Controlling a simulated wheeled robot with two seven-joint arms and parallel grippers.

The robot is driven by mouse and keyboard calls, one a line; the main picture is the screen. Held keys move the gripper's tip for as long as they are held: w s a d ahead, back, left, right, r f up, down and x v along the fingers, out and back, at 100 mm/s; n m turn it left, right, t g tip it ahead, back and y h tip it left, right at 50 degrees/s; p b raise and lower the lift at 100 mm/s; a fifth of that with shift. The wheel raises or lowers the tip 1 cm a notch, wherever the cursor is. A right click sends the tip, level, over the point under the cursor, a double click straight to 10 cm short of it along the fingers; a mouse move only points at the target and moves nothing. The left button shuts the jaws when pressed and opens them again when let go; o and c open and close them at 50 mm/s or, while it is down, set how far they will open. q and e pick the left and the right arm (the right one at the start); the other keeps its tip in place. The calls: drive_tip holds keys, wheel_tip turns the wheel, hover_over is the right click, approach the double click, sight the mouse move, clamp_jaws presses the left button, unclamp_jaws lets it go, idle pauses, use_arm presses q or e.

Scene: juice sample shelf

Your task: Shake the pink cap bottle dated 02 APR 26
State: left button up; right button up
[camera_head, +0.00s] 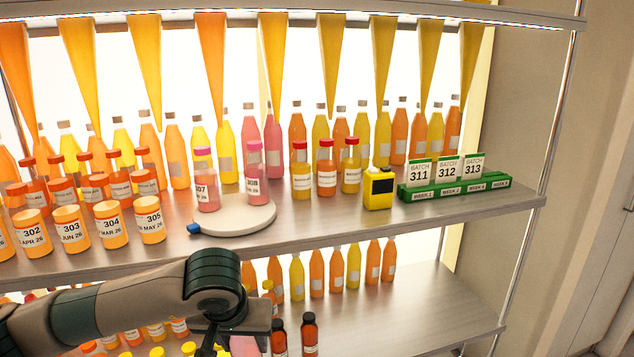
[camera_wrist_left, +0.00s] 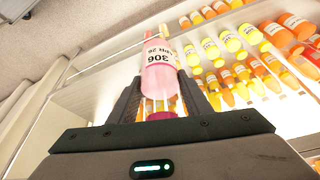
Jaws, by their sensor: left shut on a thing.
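My left gripper (camera_wrist_left: 160,98) is shut on a pink bottle (camera_wrist_left: 160,76) with a magenta cap (camera_wrist_left: 160,115). Its label reads 306, with a date ending in APR 26; the day is not clearly readable. The bottle's cap end lies toward my palm. In the head view my left arm reaches in low, and part of the pink bottle (camera_head: 244,346) shows at the bottom edge, in front of the lower shelf. Two other pink-capped bottles, 307 (camera_head: 207,190) and 308 (camera_head: 257,182), stand upright above. My right gripper is not in view.
Bottles 307 and 308 stand on a white round turntable (camera_head: 235,218). Orange-capped jars (camera_head: 72,230) fill the upper shelf's left. A yellow device (camera_head: 378,188) and green batch-card holders (camera_head: 455,188) stand at right. The lower shelf's right part (camera_head: 420,310) is clear.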

use_arm(q)
drive_tip(key=s+a, duration=0.3)
drive_tip(key=a, duration=0.5)
drive_tip(key=w+d, duration=0.1)
drive_tip(key=d, duration=0.4)
drive_tip(key=w+d, duration=0.1)
drive_tip(key=d, duration=0.1)
drive_tip(key=shift+w+d+r, duration=0.1)
drive_tip(key=shift+w+d, duration=0.2)
drive_tip(key=shift+w, duration=0.05)
drive_tip(key=shift+w+d, duration=0.15)
drive_tip(key=shift+d, duration=0.05)
drive_tip(key=s+a, duration=0.2)
drive_tip(key=a, duration=0.5)
drive_tip(key=shift+s+a, duration=0.15)
drive_tip(key=shift+a, duration=0.1)
drive_tip(key=shift+d, duration=0.1)
